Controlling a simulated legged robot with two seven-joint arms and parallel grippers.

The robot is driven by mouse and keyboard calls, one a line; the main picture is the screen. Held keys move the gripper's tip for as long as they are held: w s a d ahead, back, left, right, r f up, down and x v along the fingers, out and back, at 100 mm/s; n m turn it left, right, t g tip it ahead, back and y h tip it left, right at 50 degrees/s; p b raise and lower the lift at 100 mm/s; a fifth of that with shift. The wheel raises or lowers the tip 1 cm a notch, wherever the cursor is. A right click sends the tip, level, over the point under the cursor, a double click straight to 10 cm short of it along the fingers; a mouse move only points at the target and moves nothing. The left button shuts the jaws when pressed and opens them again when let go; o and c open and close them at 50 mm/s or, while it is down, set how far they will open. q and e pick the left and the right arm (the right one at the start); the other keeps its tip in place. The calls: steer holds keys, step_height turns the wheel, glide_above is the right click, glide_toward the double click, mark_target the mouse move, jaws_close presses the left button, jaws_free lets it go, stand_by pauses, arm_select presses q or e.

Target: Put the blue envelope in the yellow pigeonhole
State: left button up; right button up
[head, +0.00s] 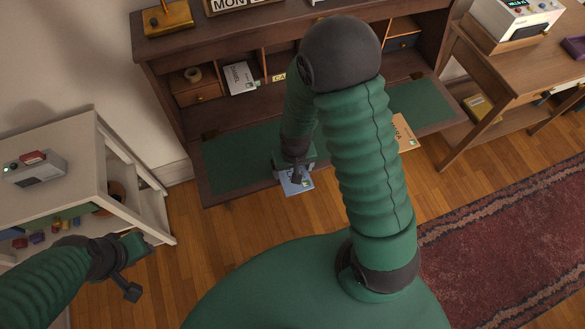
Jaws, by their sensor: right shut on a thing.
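The blue envelope (296,182) is at the front edge of the desk's green writing flap (240,161). My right gripper (297,174) is shut on it from above; the arm arches over the desk. I cannot tell whether the envelope touches the flap. The desk's pigeonholes (277,64) are at the back, partly hidden by my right arm. A small yellow label or card (279,77) shows there, but I cannot make out which pigeonhole is yellow. My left gripper (142,268) is open and empty, low at the left beside the white shelf unit.
A white envelope (240,78) leans in a left compartment. A tan envelope (405,133) lies at the flap's right front edge. The white shelf unit (75,150) stands at left, a wooden side table (508,75) at right. Floor before the desk is clear.

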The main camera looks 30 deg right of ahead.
steer(key=o, duration=1.2)
steer(key=shift+d, duration=0.1)
steer(key=shift+o, duration=0.2)
steer(key=s+a+r+n+p, duration=0.1)
steer(key=s+a+r, duration=0.1)
steer(key=r, duration=0.5)
steer(key=s+a+r+n+t+p, duration=0.1)
steer(key=s+a+r+n, duration=0.1)
steer(key=r, duration=0.6)
steer(key=shift+s+a+r+n, duration=0.3)
steer(key=shift+a, duration=0.05)
